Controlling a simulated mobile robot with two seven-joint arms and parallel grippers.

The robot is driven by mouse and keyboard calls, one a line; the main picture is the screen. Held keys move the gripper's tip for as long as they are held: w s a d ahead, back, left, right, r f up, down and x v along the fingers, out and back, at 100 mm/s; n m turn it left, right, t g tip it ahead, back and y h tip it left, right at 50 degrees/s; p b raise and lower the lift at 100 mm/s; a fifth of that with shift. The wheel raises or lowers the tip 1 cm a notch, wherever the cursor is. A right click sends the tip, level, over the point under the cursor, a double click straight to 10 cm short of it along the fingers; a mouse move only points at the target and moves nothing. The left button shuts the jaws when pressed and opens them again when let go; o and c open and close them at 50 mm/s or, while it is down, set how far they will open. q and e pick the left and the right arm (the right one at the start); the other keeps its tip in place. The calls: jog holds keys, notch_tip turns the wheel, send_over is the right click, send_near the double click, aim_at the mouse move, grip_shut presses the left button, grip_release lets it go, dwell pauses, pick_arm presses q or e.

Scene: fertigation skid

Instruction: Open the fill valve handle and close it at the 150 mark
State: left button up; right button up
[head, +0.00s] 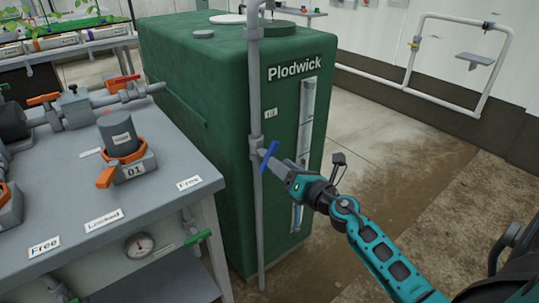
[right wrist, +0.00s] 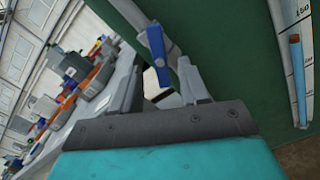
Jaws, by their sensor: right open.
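The blue fill valve handle (head: 267,154) is on a vertical grey pipe (head: 256,90) in front of the green tank (head: 195,75). My right gripper (head: 277,163) is open at the handle, coming from the right. In the right wrist view the blue handle (right wrist: 157,55) shows between the fingertips of my right gripper (right wrist: 162,62); I cannot tell whether they touch it. A sight gauge (head: 306,115) runs down the tank's front, with blue low in it. In the right wrist view the blue column (right wrist: 298,85) tops out below a mark that seems to read 150. My left gripper is not in view.
A grey bench (head: 60,195) on the left carries orange-handled valves and a dark knob (head: 119,135) marked 01. A green handle (head: 198,237) and a dial (head: 139,245) are on its front. White piping (head: 410,60) runs along the back wall. The floor right of the tank is open.

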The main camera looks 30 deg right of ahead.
aim_at(267, 155)
jog(key=w, duration=0.5)
jog(key=shift+w+a, duration=0.3)
jog(key=shift+w, duration=0.05)
jog(key=shift+c, duration=0.4)
grip_shut()
